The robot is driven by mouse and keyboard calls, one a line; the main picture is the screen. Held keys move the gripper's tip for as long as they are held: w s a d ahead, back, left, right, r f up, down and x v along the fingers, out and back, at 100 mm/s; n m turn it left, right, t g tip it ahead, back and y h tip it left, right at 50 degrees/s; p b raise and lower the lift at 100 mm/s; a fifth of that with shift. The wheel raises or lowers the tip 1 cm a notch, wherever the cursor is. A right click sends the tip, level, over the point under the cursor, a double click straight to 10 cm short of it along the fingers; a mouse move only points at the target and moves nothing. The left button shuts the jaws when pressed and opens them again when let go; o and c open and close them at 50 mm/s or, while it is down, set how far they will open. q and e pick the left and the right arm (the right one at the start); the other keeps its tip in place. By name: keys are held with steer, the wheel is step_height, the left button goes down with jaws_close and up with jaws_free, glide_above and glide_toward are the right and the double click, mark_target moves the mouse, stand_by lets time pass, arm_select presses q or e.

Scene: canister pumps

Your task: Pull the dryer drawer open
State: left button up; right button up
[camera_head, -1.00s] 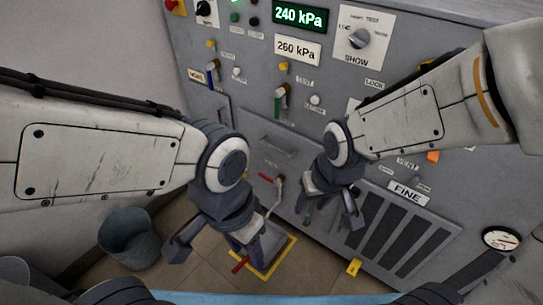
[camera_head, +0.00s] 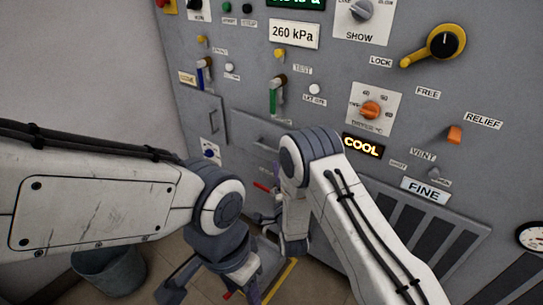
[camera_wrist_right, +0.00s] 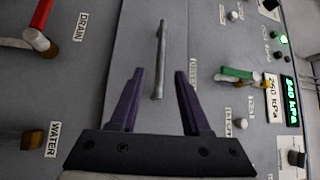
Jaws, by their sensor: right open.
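The drawer front is a grey panel with a bar handle (camera_wrist_right: 160,62), upright in the right wrist view. A label beside it is partly hidden by a finger. In the head view the handle (camera_head: 268,146) shows partly, left of my right arm. My right gripper (camera_wrist_right: 161,95) is open and empty, its purple fingers spread on either side of the handle's near end. In the head view my right gripper (camera_head: 264,217) points left, low before the panel, and its fingertips are partly hidden. My left gripper (camera_head: 212,288) hangs open and empty at the bottom.
A red-handled drain valve (camera_wrist_right: 38,40) and a brown water knob (camera_wrist_right: 38,139) stick out beside the drawer front. A green-handled lever (camera_wrist_right: 238,75) is on the other side. A grey bin (camera_head: 108,272) stands on the floor at left. A yellow crank (camera_head: 436,46) is at upper right.

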mark_target(272, 151)
steer(key=b+x, duration=0.1)
steer(key=x, duration=0.9)
steer(key=shift+w+b, duration=0.15)
steer(key=shift+b, duration=0.15)
jaws_close()
steer(key=shift+f, duration=0.1)
stand_by(0.9)
